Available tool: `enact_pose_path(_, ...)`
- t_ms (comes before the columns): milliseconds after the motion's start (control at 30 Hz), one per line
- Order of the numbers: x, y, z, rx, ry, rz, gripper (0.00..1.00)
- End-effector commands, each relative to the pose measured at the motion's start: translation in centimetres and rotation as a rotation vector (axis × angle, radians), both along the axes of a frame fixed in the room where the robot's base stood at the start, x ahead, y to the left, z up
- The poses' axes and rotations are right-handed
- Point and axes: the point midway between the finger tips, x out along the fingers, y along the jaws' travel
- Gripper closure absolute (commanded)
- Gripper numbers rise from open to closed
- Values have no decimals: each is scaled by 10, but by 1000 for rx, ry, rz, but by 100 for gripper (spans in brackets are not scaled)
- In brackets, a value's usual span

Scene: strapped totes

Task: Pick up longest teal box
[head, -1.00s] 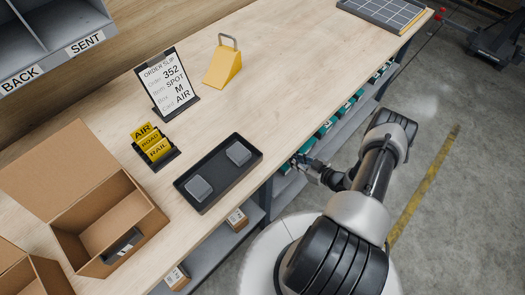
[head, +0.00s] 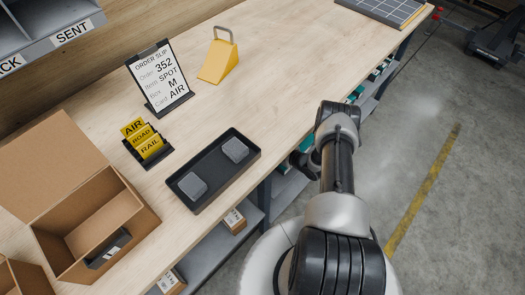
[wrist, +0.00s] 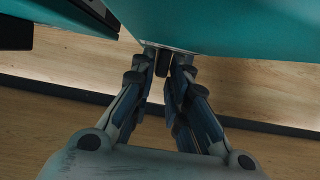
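A large teal box (wrist: 230,22) fills the top of the wrist view, very close to the camera, and its ends are cut off. My gripper (wrist: 165,62) points at its near edge, with the two fingertips close together there. A small dark piece lies between the tips at the box's edge. I cannot tell whether the fingers press on it. In the head view my arm hides the gripper. Parts of teal boxes (head: 306,144) show on the shelf under the bench, left of my arm, and more show farther back. Their full lengths are hidden.
The wooden bench (head: 275,75) holds a black tray (head: 213,170) with two grey blocks, an order slip stand (head: 160,77), a card holder (head: 147,143), a yellow wedge (head: 219,60) and an open cardboard box (head: 95,220).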

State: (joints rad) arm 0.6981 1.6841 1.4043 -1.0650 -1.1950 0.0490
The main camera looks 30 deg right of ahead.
Motion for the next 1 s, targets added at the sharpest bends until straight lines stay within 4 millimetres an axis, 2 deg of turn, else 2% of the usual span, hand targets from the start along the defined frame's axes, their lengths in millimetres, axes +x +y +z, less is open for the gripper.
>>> enact_pose_path(267, 4, 1, -1, 0, 1, -1, 85)
enact_pose_path(500, 3, 1, -1, 1, 0, -1, 100)
enact_pose_path(1000, 3, 1, -1, 0, 1, -1, 100)
